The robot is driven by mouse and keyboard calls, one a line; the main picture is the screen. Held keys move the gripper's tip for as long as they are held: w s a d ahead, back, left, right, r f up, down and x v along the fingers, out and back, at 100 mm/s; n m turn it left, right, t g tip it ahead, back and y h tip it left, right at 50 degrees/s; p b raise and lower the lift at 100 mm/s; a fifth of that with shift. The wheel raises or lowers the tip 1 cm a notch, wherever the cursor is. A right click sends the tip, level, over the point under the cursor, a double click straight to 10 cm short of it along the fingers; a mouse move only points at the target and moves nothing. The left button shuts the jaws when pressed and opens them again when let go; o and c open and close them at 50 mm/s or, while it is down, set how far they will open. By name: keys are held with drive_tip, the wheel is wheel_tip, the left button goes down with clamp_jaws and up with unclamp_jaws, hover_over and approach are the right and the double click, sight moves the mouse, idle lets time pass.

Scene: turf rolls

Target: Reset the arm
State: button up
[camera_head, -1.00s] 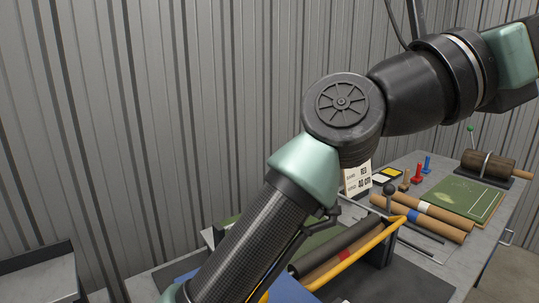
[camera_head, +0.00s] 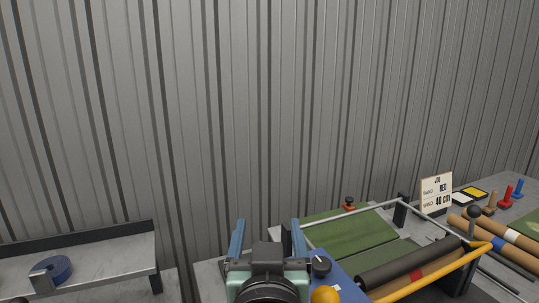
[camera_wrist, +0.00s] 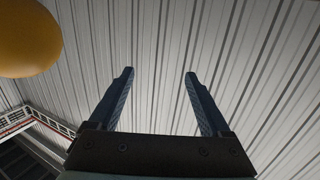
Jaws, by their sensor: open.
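My gripper (camera_head: 267,232) is at the bottom middle of the head view, with its two blue fingers pointing up and apart. In the wrist view my gripper (camera_wrist: 160,85) is open, with nothing between the fingers and only the corrugated wall behind them. The gripper's dark body sits at the bottom of the head view, beside the left end of the turf machine. Most of my arm is out of view.
A green turf sheet (camera_head: 350,229) and a dark roller (camera_head: 408,264) lie right of my gripper, with a yellow bar (camera_head: 425,276) in front. A job card (camera_head: 436,193) stands at the right. A left shelf (camera_head: 110,257) holds a blue tape roll (camera_head: 56,270). The wall (camera_head: 250,100) is close behind.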

drive_tip(key=s+r+t, duration=0.5)
drive_tip(key=s+r, duration=0.1)
drive_tip(key=r, duration=0.7)
drive_tip(key=s+r+t, duration=0.5)
drive_tip(key=s+r, duration=0.2)
drive_tip(key=r, duration=0.6)
